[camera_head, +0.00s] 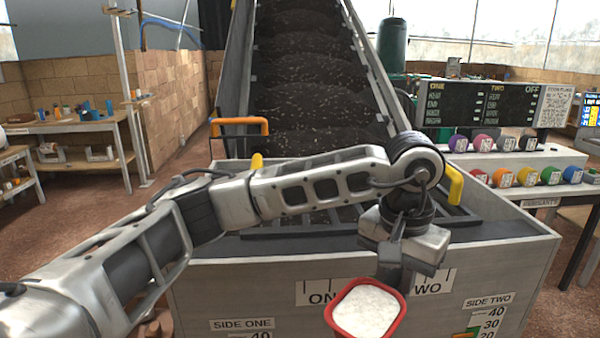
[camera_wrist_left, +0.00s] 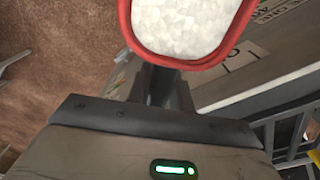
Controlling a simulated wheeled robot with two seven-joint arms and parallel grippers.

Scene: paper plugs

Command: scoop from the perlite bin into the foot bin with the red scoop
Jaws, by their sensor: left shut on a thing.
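My left gripper (camera_head: 391,274) is shut on the red scoop (camera_head: 402,314), whose handle is mostly hidden by the fingers. The scoop is full of white perlite (camera_head: 367,311) and is held level in front of the grey bin. The scoop's red rim (camera_wrist_left: 180,62) and its white load also show in the left wrist view. The large grey bin (camera_head: 260,285) at the conveyor's foot, marked ONE and TWO, appears to be the foot bin; my arm crosses above it. A perlite bin cannot be made out. My right gripper is not in view.
A conveyor (camera_head: 310,70) with dark soil rises behind the grey bin. Yellow handles (camera_head: 453,184) stand at its lower end. A white ledge with several coloured rolls (camera_head: 551,176) and a dark board (camera_head: 478,104) are at right. A cluttered table (camera_head: 70,125) is at left.

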